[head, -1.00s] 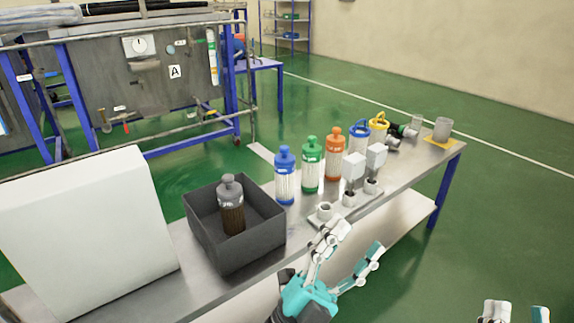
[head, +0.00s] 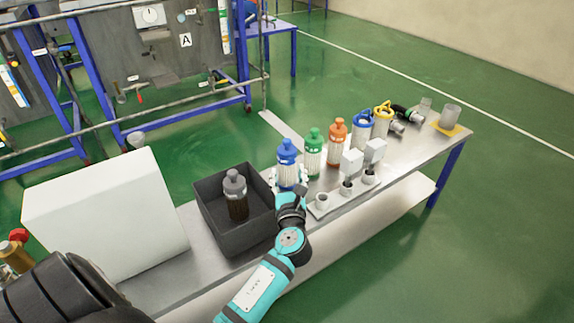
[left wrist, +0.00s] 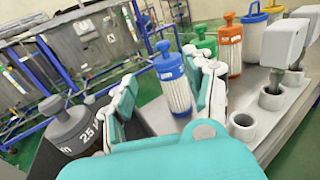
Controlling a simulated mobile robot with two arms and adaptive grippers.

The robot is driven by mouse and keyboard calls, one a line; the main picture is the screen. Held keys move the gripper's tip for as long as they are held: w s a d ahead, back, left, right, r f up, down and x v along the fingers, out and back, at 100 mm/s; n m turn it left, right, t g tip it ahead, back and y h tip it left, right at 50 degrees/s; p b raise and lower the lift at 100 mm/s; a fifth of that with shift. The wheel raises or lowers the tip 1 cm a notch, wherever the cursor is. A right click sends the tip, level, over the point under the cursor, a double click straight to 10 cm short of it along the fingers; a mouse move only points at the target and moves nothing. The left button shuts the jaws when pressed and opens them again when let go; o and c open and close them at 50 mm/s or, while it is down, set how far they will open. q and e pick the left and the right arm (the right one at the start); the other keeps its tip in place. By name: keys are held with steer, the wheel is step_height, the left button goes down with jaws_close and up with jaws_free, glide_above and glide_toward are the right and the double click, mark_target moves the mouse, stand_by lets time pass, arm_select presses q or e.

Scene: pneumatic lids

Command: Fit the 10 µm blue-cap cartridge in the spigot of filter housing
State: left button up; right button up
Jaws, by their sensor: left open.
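The blue-cap cartridge (head: 287,150) stands upright on the bench, right of a dark crate; its label is too small to read. My left gripper (head: 289,176) is open at its near side, fingers low on either side of the white pleated body. In the left wrist view the cartridge (left wrist: 174,88) stands between the spread teal-and-white fingers (left wrist: 166,80), with a gap to the left finger; contact with the right one is unclear. An empty grey socket (head: 322,201) is right of the gripper, and it also shows in the wrist view (left wrist: 242,124). My right gripper is out of view.
A grey-capped dark cartridge (head: 235,192) stands in the dark crate (head: 252,238). Green (head: 314,140) and orange (head: 337,132) cartridges stand just right of the blue one. Two white blocks (head: 352,160) sit over sockets. A large white box (head: 105,215) is at left.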

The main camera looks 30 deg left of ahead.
arm_select(q)
steer(key=b, duration=0.1)
glide_toward(287, 144)
steer(key=x, duration=0.3)
steer(key=shift+x, duration=0.95)
steer(key=shift+b+x, duration=0.65)
steer(key=shift+x, duration=1.45)
steer(key=shift+w+a, duration=0.1)
steer(key=shift+w, duration=0.1)
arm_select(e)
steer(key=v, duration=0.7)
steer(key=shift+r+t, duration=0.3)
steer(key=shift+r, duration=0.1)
arm_select(q)
steer(key=shift+c, duration=0.4)
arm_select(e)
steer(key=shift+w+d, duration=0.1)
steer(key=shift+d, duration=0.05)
arm_select(q)
jaws_close()
